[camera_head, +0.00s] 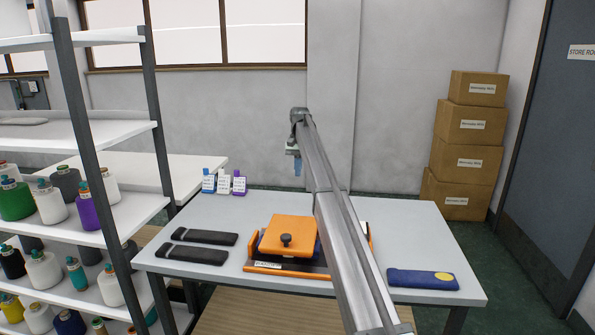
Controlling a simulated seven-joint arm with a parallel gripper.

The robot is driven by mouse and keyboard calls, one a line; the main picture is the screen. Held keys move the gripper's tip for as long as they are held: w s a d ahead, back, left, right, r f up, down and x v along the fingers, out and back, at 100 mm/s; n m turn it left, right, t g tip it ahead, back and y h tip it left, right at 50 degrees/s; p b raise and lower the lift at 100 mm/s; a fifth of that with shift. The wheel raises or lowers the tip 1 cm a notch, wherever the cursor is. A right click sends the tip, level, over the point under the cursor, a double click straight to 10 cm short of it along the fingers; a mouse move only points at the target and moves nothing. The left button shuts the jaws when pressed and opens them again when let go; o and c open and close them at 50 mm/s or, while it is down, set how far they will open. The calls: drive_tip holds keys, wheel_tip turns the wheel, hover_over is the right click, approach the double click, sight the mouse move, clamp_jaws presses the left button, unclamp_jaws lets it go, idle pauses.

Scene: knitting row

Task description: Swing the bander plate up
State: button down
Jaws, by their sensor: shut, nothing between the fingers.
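The orange bander plate (287,228) with a black knob (285,240) lies down, roughly flat, on the bander at the middle of the table. Something blue shows under its edges. The bander's dark base with an orange front strip (290,272) carries a label at its left end. My arm crosses in front and hides the right part of the bander. My gripper (297,166) hangs pointing down, shut and empty, above and behind the plate, apart from it.
Two dark folded pieces (205,237) lie left on the table (190,272). A blue folded piece with a yellow badge (423,280) lies right. Small labelled holders (223,182) stand at the back left. A yarn-cone shelf (90,135) stands left, and stacked boxes (468,127) stand behind right.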

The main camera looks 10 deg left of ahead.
drive_tip(key=shift+w+f, duration=0.1)
drive_tip(key=shift+w, duration=0.05)
drive_tip(key=shift+w+f+t, duration=0.4)
drive_tip(key=shift+w+t, duration=0.1)
drive_tip(key=shift+w, duration=0.25)
drive_tip(key=shift+w+f+t, duration=0.35)
drive_tip(key=shift+w+t, duration=0.15)
drive_tip(key=shift+w, duration=0.2)
drive_tip(key=c, duration=1.8)
unclamp_jaws()
drive_tip(key=o, duration=1.1)
drive_tip(key=shift+r, duration=0.1)
wheel_tip(320, 180, up, 6)
drive_tip(key=shift+f, duration=0.1)
